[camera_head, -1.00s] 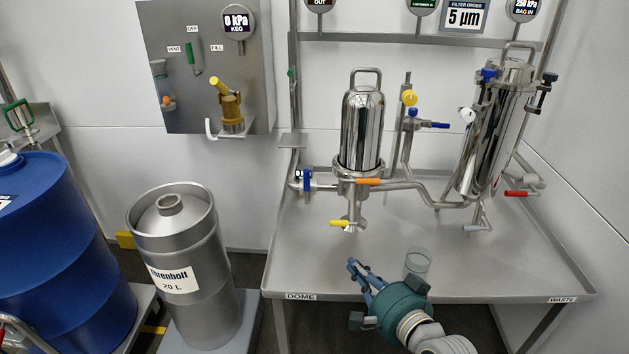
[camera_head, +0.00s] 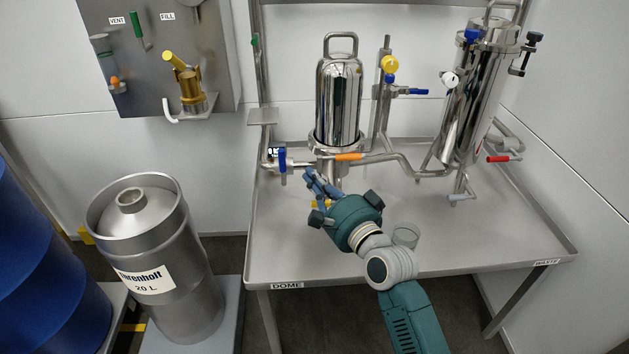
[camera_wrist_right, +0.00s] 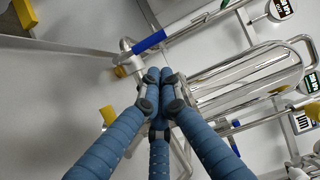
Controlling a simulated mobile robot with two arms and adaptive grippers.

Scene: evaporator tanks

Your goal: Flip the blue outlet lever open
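A blue lever (camera_head: 282,160) stands upright on the pipe at the left of the steel dome housing (camera_head: 340,100). A second blue lever (camera_head: 411,91) points right on the riser behind the housing; which one is the outlet lever I cannot tell. My right gripper (camera_head: 314,179) is just below and right of the first lever, apart from it. In the right wrist view its fingers (camera_wrist_right: 162,78) are drawn together with nothing seen between them. A blue lever (camera_wrist_right: 149,41) lies just beyond the fingertips there. My left gripper is not in view.
An orange lever (camera_head: 350,157) sits close above my right gripper. A steel keg (camera_head: 150,260) stands on the left.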

